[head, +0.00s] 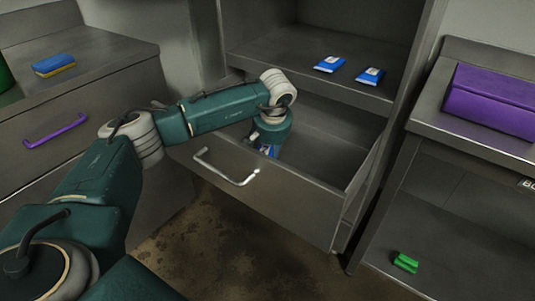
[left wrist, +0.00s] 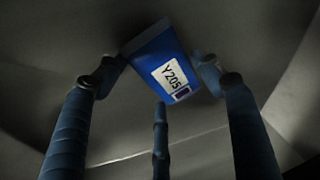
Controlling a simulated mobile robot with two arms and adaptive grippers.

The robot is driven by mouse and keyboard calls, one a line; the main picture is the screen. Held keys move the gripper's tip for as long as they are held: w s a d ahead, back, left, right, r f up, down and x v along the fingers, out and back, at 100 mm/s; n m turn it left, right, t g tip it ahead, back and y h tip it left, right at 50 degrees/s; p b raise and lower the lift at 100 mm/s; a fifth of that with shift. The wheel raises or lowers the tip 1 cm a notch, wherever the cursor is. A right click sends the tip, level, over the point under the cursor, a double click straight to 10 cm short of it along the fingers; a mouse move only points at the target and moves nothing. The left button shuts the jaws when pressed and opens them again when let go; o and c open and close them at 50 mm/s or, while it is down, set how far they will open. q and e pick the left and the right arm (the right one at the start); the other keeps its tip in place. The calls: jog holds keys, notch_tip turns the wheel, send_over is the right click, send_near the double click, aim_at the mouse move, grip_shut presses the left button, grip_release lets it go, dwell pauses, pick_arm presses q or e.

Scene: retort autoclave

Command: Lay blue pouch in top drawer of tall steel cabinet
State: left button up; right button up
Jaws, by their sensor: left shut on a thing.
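My left gripper reaches down into the open top drawer (head: 275,203) of the tall steel cabinet (head: 300,52); my own arm hides most of it in the head view. In the left wrist view, the left gripper (left wrist: 160,75) is shut on a blue pouch (left wrist: 152,48) with a white label reading Y205. A bit of this pouch shows below my wrist in the head view (head: 268,151). I cannot tell whether the pouch touches the drawer floor. Two more blue pouches (head: 329,64) (head: 370,76) lie on the shelf above the drawer. My right gripper is not in view.
A purple box (head: 492,100) sits on the right bench, with a green object (head: 405,262) on its lower shelf. A blue and yellow sponge (head: 54,65) lies on the left counter. The drawer's right part is clear. Its front handle (head: 227,167) sticks out.

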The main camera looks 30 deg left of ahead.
pick_arm(q)
jog(key=shift+f, duration=0.45)
jog(key=o, duration=1.2)
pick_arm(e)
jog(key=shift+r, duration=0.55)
pick_arm(q)
jog(key=shift+r, duration=0.3)
jog(key=p+v, duration=0.2)
jog(key=v, duration=1)
jog(key=shift+r, duration=0.3)
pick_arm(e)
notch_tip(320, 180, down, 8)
pick_arm(q)
jog(key=shift+w, duration=0.1)
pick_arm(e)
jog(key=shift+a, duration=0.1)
